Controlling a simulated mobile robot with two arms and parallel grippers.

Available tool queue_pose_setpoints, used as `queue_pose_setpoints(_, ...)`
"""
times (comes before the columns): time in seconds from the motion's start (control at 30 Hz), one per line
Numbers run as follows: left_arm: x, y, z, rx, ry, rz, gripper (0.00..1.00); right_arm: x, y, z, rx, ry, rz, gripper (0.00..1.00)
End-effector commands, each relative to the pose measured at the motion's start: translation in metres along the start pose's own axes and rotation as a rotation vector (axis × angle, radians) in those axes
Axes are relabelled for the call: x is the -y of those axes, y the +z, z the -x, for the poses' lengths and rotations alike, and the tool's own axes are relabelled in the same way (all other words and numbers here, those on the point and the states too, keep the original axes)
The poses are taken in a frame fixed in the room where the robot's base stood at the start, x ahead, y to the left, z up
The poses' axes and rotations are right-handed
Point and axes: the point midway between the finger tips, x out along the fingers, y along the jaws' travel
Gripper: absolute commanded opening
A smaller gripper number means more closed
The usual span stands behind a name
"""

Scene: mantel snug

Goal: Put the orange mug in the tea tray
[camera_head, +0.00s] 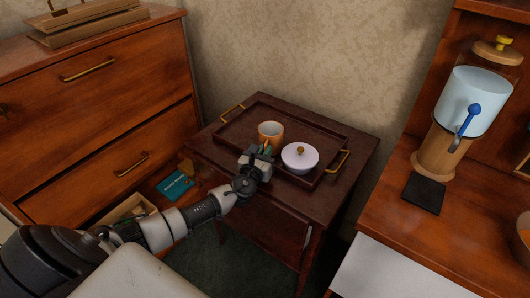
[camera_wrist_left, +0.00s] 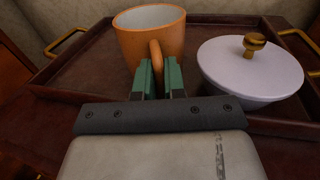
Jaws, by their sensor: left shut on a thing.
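The orange mug (camera_head: 270,132) is upright at the tea tray, left of the lidded bowl. It also shows in the left wrist view (camera_wrist_left: 140,42), with a pale inside and its handle toward me. My left gripper (camera_head: 264,150) is shut on the mug's handle; its green fingers (camera_wrist_left: 160,78) sit on either side of the handle. The dark wooden tea tray (camera_head: 228,133) with brass handles lies on a small side table. I cannot tell whether the mug's base touches the tray floor. My right gripper is not in view.
A lilac lidded bowl (camera_head: 299,157) with a gold knob stands in the tray close to the mug's right. A drawer chest (camera_head: 95,100) is at the left. A drinks dispenser (camera_head: 470,105) stands on the right-hand cabinet. The tray's left part is clear.

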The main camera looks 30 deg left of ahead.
Motion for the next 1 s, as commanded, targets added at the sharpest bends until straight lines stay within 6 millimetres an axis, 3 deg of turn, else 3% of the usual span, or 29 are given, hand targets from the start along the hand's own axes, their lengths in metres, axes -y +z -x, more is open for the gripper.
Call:
queue_pose_setpoints(0.03, 0.000, -0.002, 0.000, 0.000, 0.000, 0.000, 0.12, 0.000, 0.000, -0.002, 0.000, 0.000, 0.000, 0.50)
queue_pose_setpoints(0.2, 0.000, -0.001, 0.000, 0.000, 0.000, 0.000, 0.36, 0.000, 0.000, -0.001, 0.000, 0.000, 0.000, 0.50)
queue_pose_setpoints(0.57, 0.000, 0.000, 0.005, -0.001, 0.000, 0.000, 0.36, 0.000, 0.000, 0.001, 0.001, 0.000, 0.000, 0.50)
queue_pose_setpoints(1.0, 0.001, 0.000, 0.092, -0.003, -0.002, 0.000, 0.36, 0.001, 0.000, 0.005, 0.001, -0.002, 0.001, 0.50)
